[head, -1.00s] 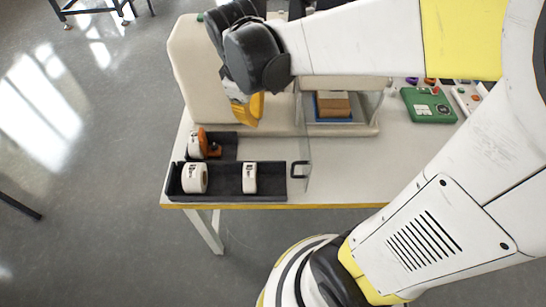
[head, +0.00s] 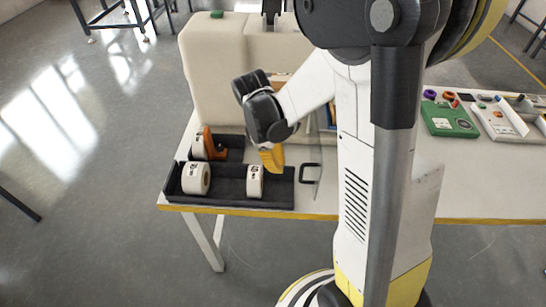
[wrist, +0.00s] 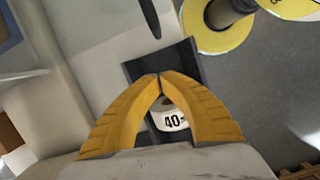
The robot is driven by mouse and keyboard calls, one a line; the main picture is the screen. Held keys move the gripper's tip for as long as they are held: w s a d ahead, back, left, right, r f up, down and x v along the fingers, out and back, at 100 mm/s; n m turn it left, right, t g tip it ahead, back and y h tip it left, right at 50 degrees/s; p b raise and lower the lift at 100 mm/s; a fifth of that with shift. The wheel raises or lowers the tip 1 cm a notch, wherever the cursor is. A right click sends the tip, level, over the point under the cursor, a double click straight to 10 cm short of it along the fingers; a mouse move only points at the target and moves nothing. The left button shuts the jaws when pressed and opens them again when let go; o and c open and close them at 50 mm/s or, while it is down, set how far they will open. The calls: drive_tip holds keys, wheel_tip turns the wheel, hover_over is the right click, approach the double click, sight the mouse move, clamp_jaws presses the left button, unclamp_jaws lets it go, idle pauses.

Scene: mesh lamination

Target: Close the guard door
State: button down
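The guard door is a clear panel, hard to make out, with a black handle (head: 310,172). It stands swung out from the cream machine (head: 222,75) over the front of the table, right of the black tray. A dark bar at the top of the wrist view looks like the same handle (wrist: 150,18). My gripper (head: 272,163) has yellow fingers and is just left of the handle, above the tray, apart from the handle. In the wrist view my gripper's fingertips (wrist: 160,76) meet with nothing between them. My arm hides the machine's opening and most of the panel.
A green device (head: 449,119) and small tools lie at the right. The table's (head: 460,190) front right is bare.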

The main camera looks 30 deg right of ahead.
drive_tip(key=shift+s+d+r+b, duration=0.15)
drive_tip(key=shift+s+d+b, duration=0.15)
drive_tip(key=shift+s+d, duration=1.05)
